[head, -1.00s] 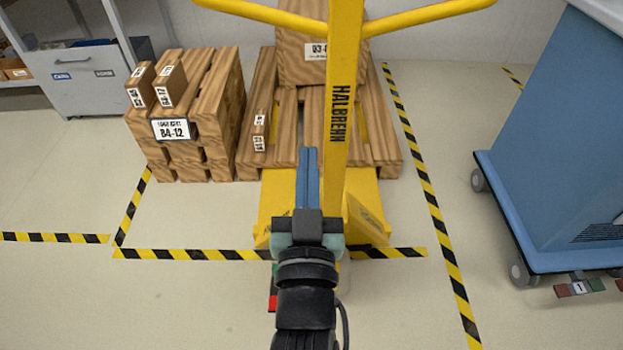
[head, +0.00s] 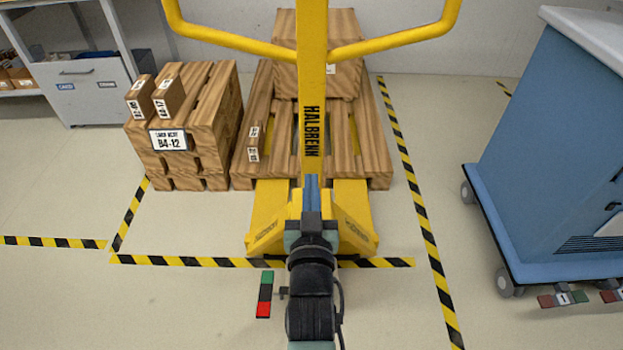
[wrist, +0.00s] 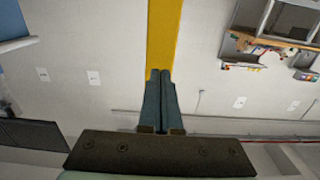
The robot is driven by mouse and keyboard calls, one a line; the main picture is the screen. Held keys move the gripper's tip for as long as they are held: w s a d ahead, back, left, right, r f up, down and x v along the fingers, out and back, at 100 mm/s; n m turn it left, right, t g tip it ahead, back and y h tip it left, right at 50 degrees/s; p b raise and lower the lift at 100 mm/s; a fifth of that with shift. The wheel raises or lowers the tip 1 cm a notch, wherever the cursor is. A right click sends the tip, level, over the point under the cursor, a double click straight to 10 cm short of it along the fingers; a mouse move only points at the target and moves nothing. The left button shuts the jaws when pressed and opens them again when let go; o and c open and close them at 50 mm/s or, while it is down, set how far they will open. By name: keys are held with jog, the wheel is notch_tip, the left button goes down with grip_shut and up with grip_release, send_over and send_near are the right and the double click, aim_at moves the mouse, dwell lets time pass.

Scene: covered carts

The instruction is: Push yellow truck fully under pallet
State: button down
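The yellow pallet truck (head: 312,85) stands with its upright mast and wide handle towards me. Its two forks (head: 272,208) run away from me, their far part under the wooden pallet (head: 378,165), their near part and the truck's body outside it. A wooden box (head: 342,50) sits on the pallet, partly hidden by the mast. My gripper (head: 311,180) is shut, its blue fingers together in front of the mast's lower part. In the wrist view the fingertips (wrist: 160,73) meet the end of a yellow bar; I cannot tell whether they touch it.
Stacked pallets (head: 205,115) with small boxes stand close to the left. A blue covered cart (head: 540,160) on wheels stands to the right. Black-and-yellow tape (head: 415,200) marks the bay. A grey cabinet (head: 88,95) is at the back left. Floor between bay and cart is clear.

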aim_at(312, 168)
jog(key=shift+w, duration=1.15)
jog(key=shift+w+r+b, duration=0.2)
jog(key=shift+w+b, duration=0.25)
jog(key=shift+w, duration=0.4)
jog(key=shift+w+f+b, duration=0.25)
jog(key=shift+w+b, duration=0.3)
jog(key=shift+w, duration=0.2)
jog(key=w+b, duration=0.7)
jog(key=w, duration=0.2)
jog(key=shift+w, duration=0.35)
jog(key=shift+r, duration=0.1)
